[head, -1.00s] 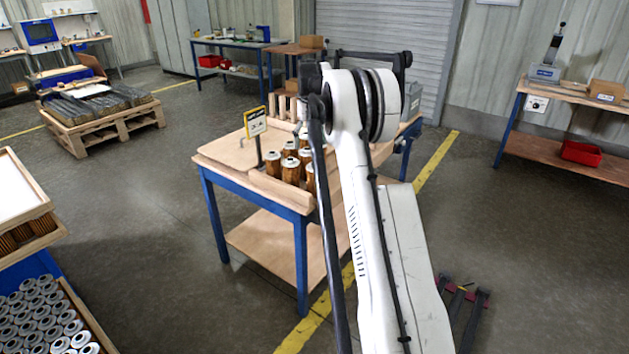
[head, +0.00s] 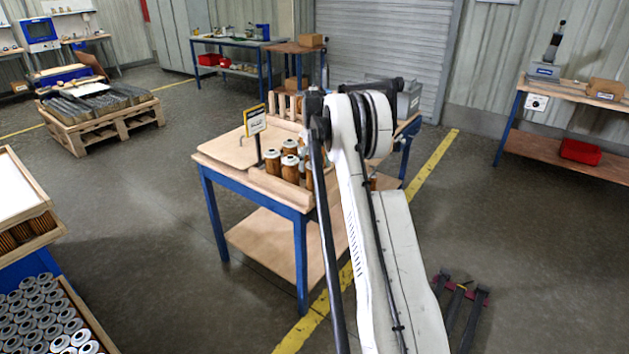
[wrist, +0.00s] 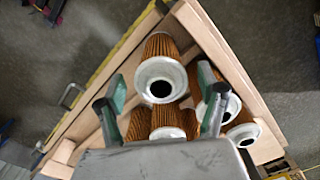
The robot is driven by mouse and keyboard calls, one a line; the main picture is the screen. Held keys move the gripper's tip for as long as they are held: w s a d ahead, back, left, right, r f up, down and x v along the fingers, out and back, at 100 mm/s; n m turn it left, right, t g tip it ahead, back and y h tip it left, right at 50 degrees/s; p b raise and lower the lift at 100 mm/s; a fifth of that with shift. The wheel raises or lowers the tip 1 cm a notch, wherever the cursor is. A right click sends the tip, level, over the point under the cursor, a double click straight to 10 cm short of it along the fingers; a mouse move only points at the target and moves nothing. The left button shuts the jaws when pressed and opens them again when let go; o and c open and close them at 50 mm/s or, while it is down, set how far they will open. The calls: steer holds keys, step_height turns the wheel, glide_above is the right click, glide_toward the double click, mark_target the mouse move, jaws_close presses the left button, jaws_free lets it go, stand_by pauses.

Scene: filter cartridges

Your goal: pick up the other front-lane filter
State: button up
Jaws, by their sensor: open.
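Several filters with orange-brown pleated sides and pale metal end caps stand on the wooden-topped table. In the head view a front filter (head: 272,163) and another (head: 290,166) show left of my arm. My gripper (wrist: 164,103) is open in the wrist view, its two green-padded fingers spread. One filter (wrist: 160,78) shows between and beyond the fingertips, with no visible grip on it. Another filter (wrist: 222,104) is partly behind the right finger, and one more (wrist: 167,132) is partly covered by the gripper body. My arm hides the gripper in the head view.
Wooden rails (wrist: 225,50) border the filters. A small yellow-edged sign (head: 255,121) stands on a post beside them, near a flat board (head: 228,150). Upright wooden pegs (head: 283,105) are behind. Floor left of the table is clear.

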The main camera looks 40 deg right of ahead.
mark_target(315, 174)
step_height(315, 174, down, 5)
steer(key=shift+w+r, duration=0.1)
steer(key=shift+w, duration=0.05)
steer(key=c, duration=1.3)
